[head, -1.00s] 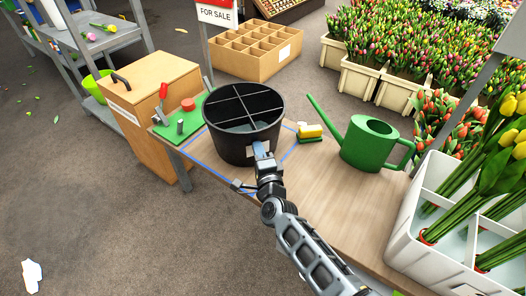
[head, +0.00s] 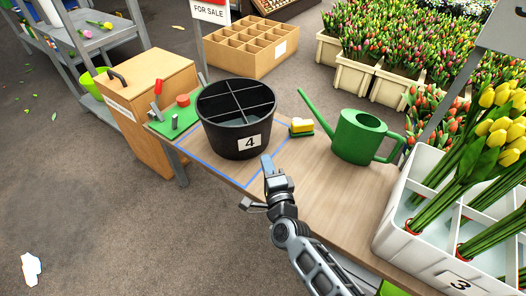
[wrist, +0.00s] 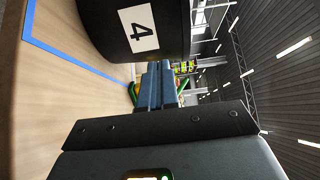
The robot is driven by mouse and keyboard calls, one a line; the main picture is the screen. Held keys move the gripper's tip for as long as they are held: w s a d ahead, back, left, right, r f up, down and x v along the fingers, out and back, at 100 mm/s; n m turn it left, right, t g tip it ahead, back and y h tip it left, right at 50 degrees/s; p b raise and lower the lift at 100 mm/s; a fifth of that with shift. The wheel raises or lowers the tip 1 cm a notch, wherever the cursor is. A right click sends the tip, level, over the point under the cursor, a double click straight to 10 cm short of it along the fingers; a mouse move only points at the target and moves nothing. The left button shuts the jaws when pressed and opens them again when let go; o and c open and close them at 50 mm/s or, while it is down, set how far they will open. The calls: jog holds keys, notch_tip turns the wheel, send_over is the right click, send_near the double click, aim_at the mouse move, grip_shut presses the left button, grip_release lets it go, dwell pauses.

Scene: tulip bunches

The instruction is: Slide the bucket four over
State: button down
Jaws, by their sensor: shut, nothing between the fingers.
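The black bucket (head: 222,138) with four compartments stands upright on the wooden table. Its white label reads 4 (head: 250,142) and faces my arm. A blue tape outline (head: 213,171) runs on the table around the bucket's front and sides. The bucket's base looks to be within it, though the far side is hidden. My gripper (head: 266,163) is shut and empty, just in front of and right of the bucket, apart from it. In the wrist view the shut fingers (wrist: 157,84) point past the bucket (wrist: 88,20), with the label beside them.
A yellow-and-green sponge (head: 301,126) and a green watering can (head: 358,138) stand right of the bucket. A white crate of tulips (head: 408,247) fills the right. Bare tabletop (head: 315,185) lies between.

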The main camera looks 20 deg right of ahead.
jog(key=shift+s+a, duration=0.15)
jog(key=shift+s, duration=0.85)
jog(key=shift+s+a, duration=0.1)
jog(key=shift+s, duration=0.9)
jog(key=c, duration=1.8)
grip_release()
jog(key=shift+o, duration=0.7)
jog(key=shift+s, duration=0.3)
jog(key=o, duration=0.4)
jog(key=s+n, duration=0.1)
jog(key=s, duration=0.3)
jog(key=s+n, duration=0.2)
jog(key=s, duration=0.2)
jog(key=s+d+n+y, duration=0.1)
jog(key=s, duration=0.3)
jog(key=shift+f, duration=0.15)
jog(key=shift+o, duration=0.2)
jog(key=s+r+n+g, duration=0.1)
jog(key=s+r+n, duration=0.4)
jog(key=s, duration=0.4)
jog(key=s+d+r+n+g, duration=0.1)
jog(key=s+r+n, duration=0.4)
jog(key=s, duration=0.5)
jog(key=s+d+r+n+g+y, duration=0.1)
jog(key=s+r+n, duration=0.4)
jog(key=s+r, duration=0.4)
jog(key=shift+s, duration=0.3)
jog(key=shift+w+f, duration=0.1)
jog(key=shift+w, duration=0.05)
